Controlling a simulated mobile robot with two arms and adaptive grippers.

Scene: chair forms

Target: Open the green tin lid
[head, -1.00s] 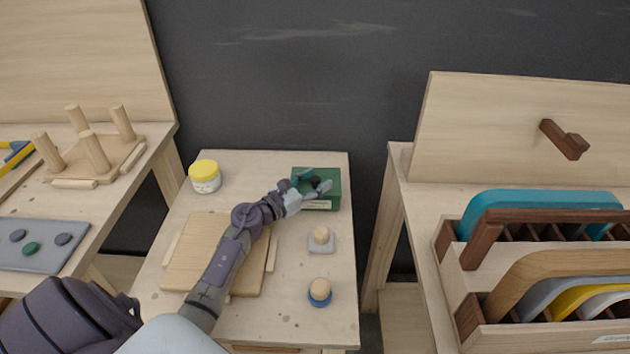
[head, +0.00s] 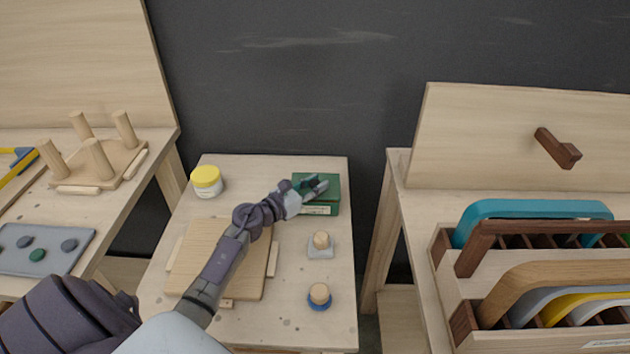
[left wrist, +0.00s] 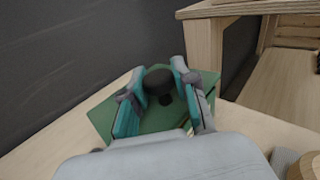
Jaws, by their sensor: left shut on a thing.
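The green tin (head: 330,195) stands at the back right of the middle table in the head view, with a pale label on its front. Its green lid (left wrist: 103,115) fills the middle of the left wrist view and looks seated on the tin. A dark round knob (left wrist: 158,79) sits on the lid. My left gripper (head: 313,186) is over the lid, with its teal and grey fingers on both sides of the knob, shut on it. In the head view the fingers hide the knob. My right gripper is not in view.
A yellow-lidded jar (head: 207,182) stands at the table's back left. A wooden board (head: 205,255) lies under my left forearm. Two round-knobbed pieces, on a grey base (head: 320,246) and a blue base (head: 319,298), stand in front of the tin. A dark wall rises behind.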

